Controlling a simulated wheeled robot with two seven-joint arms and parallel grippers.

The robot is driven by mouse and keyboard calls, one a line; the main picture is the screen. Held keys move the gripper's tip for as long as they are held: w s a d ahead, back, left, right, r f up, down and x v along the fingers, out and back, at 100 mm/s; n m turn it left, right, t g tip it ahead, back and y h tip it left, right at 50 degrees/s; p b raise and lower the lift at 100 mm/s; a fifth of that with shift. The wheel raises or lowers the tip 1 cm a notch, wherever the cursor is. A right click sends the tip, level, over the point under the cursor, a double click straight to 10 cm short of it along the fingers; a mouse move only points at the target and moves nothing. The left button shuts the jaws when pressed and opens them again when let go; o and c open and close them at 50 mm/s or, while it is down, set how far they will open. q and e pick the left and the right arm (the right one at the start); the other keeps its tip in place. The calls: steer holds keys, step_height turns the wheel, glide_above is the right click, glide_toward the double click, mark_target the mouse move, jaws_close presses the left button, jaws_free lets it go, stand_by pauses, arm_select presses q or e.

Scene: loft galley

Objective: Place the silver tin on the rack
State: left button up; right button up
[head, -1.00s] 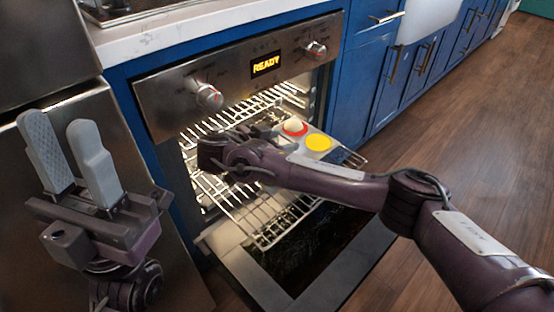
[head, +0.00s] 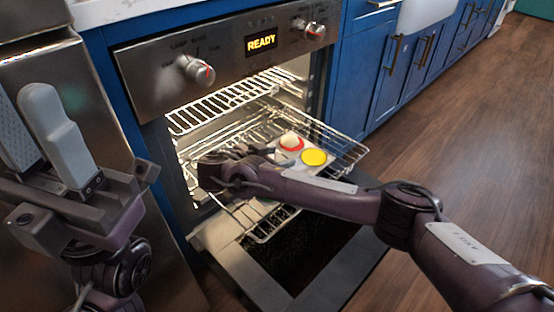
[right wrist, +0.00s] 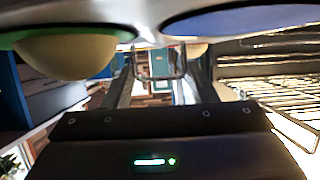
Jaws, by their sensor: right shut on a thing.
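The silver tin (head: 322,172) is at the oven's pulled-out rack (head: 345,150) in the head view. It has coloured cups, a red one with a pale ball and a yellow one showing clearly. My right gripper (head: 266,156) is shut on the tin's left side. I cannot tell whether the tin touches the rack wires. In the right wrist view the tin (right wrist: 145,12) spans the top, with a green cup holding a pale ball and a blue cup; its rim lies between my fingers. My left gripper (head: 24,108) is open and empty at the left.
The oven door (head: 225,262) is folded down below the rack. Another wire rack (head: 225,100) sits higher inside. Blue cabinets (head: 400,65) stand to the right, beside open wooden floor (head: 470,140). A steel appliance front (head: 90,100) is close behind my left gripper.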

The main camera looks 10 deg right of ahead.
steer(key=o, duration=0.7)
steer(key=shift+f, duration=0.1)
steer(key=o, duration=0.5)
steer(key=shift+c, duration=0.2)
